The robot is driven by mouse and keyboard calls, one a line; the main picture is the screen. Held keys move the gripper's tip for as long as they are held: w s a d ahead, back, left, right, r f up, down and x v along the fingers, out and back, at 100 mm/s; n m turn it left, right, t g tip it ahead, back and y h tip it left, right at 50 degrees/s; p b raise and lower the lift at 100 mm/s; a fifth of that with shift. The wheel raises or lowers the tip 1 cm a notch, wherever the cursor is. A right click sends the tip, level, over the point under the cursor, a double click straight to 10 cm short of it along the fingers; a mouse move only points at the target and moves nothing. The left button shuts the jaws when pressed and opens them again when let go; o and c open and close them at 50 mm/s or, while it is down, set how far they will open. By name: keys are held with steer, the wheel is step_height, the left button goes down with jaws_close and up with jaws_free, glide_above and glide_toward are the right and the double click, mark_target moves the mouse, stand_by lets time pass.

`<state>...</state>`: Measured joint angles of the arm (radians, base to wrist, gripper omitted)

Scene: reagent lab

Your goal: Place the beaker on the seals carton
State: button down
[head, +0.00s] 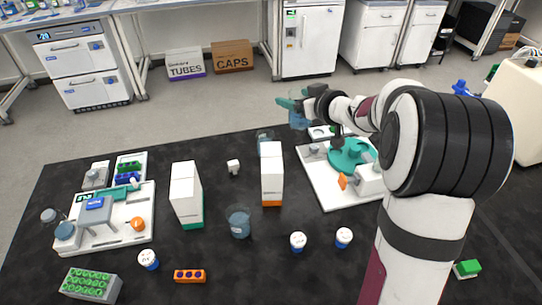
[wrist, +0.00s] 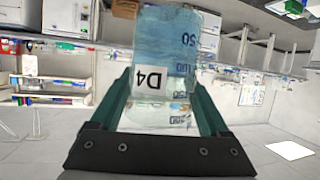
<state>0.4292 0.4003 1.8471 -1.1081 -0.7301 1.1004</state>
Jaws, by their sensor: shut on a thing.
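My gripper (head: 292,101) is shut on a clear beaker (head: 298,120) with bluish contents, held in the air above the far part of the black bench. In the wrist view the beaker (wrist: 165,60) sits between the green fingers, its D4 label and markings upside down in the picture. No carton in view is readably marked seals. Two tall white cartons stand on the bench, one with a green base (head: 186,193) and one with an orange base (head: 271,173); I cannot read lettering on either. The gripper is beyond and slightly right of the orange-based one.
Other beakers stand at the front (head: 238,222) and behind the orange-based carton (head: 265,137). A white tray (head: 316,180) with a teal device is right, another loaded tray (head: 100,240) left. Small jars stand in front. TUBES (head: 186,64) and CAPS (head: 232,56) boxes sit on the floor.

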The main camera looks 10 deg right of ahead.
steer(key=s+d+r, duration=0.1)
steer(key=s+d, duration=0.1)
steer(key=s, duration=0.3)
glide_above(268, 151)
steer(key=shift+f, duration=5.5)
jaws_free()
steer(key=shift+f, duration=0.15)
